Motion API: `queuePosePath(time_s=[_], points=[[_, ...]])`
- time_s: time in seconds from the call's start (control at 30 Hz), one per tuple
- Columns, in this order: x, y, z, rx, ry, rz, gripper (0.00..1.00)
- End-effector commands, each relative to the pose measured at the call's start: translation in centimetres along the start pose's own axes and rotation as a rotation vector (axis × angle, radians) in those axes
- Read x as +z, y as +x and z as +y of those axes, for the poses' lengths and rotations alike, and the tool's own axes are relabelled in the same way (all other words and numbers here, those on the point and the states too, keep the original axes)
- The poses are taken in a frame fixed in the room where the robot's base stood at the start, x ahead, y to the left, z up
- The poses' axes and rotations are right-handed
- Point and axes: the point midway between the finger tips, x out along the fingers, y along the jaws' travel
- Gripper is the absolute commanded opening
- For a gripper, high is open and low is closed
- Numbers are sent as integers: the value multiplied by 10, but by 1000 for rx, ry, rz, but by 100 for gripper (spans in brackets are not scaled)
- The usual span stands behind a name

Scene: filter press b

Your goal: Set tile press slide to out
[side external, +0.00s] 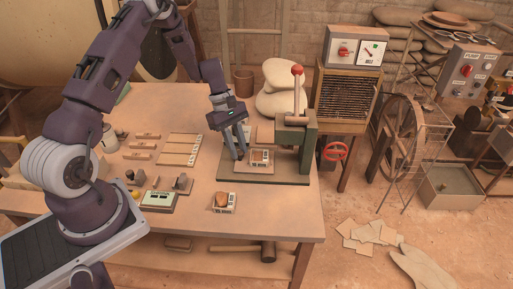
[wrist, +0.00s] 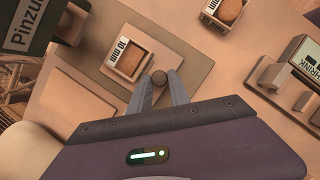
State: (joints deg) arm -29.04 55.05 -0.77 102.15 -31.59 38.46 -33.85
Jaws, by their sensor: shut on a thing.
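The tile press (side external: 297,130) is a dark green-grey frame with a red-topped lever, standing on a flat base plate (side external: 290,178) on the table. Its slide plate carries a small mould box marked 10 mm (wrist: 127,54), which also shows in the side view (side external: 260,157) beside the press frame. A small round dark knob (wrist: 159,78) stands by the mould's near corner. My gripper (side external: 240,155) is shut on this knob, with one finger on each side of it in the wrist view (wrist: 159,88). The fingertips partly hide the knob in the side view.
Another mould box with a round brown piece (side external: 223,202) sits near the table's front edge. A labelled shrink device (side external: 159,200), wooden strips and a pale ruled board (side external: 182,150) lie to the left. The table (side external: 270,222) is clear in front of the press.

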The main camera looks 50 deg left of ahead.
Motion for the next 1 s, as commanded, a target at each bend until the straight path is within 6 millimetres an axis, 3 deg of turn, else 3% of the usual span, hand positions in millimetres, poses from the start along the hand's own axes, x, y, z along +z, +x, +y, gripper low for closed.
queuePosePath(time_s=[0.2, 0.53, 0.57, 0.6, 0.87, 1.0], points=[[-24, -10, -23, 5, -3, 3, 0], [-26, -11, -26, 5, 0, 4, 0], [-26, -11, -26, 5, 0, 4, 25], [-26, -11, -26, 5, 0, 4, 32], [-25, -11, -26, 3, 0, 2, 32], [-25, -26, -25, 6, 1, 5, 32]])
